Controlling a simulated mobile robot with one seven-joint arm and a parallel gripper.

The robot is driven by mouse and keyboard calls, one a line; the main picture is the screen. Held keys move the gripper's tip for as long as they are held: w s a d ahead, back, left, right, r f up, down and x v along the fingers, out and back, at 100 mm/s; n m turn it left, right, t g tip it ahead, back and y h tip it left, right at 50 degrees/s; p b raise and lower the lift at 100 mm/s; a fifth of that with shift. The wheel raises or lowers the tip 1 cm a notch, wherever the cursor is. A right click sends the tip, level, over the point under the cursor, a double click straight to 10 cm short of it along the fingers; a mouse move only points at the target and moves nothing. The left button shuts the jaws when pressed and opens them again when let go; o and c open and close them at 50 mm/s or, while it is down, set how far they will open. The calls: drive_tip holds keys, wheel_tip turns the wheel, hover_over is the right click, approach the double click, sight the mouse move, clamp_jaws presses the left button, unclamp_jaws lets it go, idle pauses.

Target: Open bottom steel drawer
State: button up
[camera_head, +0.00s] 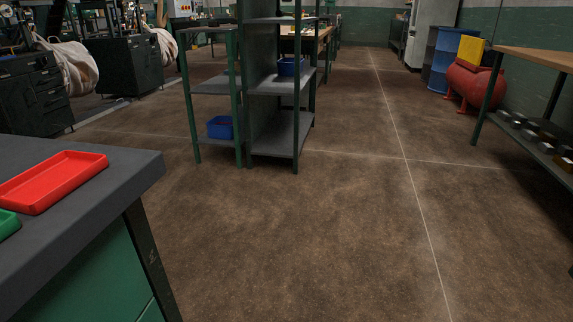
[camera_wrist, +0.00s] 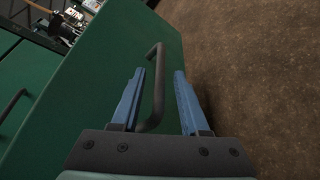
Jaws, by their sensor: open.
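In the wrist view a green drawer front (camera_wrist: 95,105) fills the left and middle of the picture, with a dark bar handle (camera_wrist: 159,85) near its right edge. My gripper (camera_wrist: 160,72) is open, with its two blue fingers on either side of the handle in the picture. The handle lies nearer the left finger; I cannot tell whether they touch. Part of another dark handle (camera_wrist: 12,104) shows at the left edge. In the head view a green drawer unit (camera_head: 85,285) stands under a dark worktop at lower left. My gripper is not in the head view.
A red tray (camera_head: 52,182) and part of a green tray (camera_head: 8,223) lie on the dark worktop (camera_head: 120,185). A shelf rack (camera_head: 272,88) with blue bins stands ahead. A wooden-topped bench (camera_head: 535,58) is at right. The brown floor (camera_head: 320,220) between them is clear.

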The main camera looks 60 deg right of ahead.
drive_tip(key=p+v, duration=0.1)
drive_tip(key=v, duration=1.2)
